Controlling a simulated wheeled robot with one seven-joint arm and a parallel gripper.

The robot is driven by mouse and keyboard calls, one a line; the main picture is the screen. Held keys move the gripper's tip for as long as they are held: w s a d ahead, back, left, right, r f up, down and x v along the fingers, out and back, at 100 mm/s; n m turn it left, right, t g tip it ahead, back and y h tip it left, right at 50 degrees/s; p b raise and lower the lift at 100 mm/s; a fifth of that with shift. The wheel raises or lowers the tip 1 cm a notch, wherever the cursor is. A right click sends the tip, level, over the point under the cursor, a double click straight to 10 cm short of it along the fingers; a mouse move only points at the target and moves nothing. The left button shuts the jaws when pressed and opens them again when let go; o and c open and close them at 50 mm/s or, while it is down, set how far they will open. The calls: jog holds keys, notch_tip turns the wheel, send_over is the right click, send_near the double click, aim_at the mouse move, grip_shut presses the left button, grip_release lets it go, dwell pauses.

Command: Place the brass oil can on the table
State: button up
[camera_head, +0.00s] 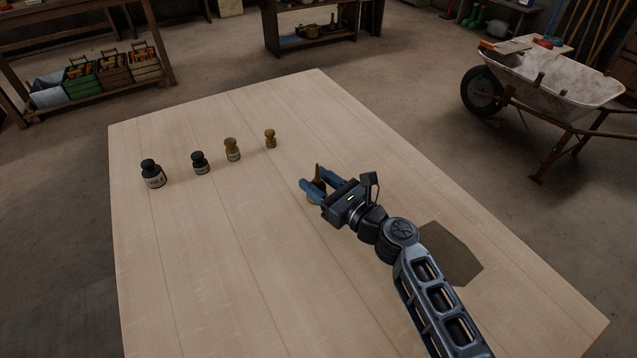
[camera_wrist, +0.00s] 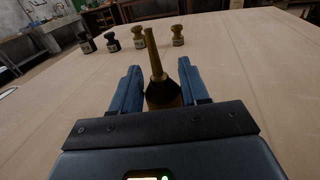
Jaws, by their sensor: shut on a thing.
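The brass oil can (camera_wrist: 161,92) is between the two blue fingers of my gripper (camera_wrist: 164,88) in the wrist view, upright with its thin spout pointing up. Its lower part is hidden by the gripper body. In the head view my gripper (camera_head: 322,186) is shut on the oil can (camera_head: 317,173), with mainly its spout showing. The can is low at the table (camera_head: 215,270); I cannot tell whether its base touches the wood.
Two dark weights (camera_head: 153,174) (camera_head: 200,163) and two brass weights (camera_head: 232,149) (camera_head: 270,138) stand in a row at the table's far left. The table's middle and near left are clear. A wheelbarrow (camera_head: 545,85) stands on the floor beyond the right edge.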

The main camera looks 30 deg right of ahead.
jog(key=shift+f, duration=0.1)
jog(key=o, duration=1.2)
jog(key=shift+c, duration=0.2)
jog(key=shift+r, duration=0.2)
jog(key=b+v, duration=0.1)
jog(key=v, duration=1.1)
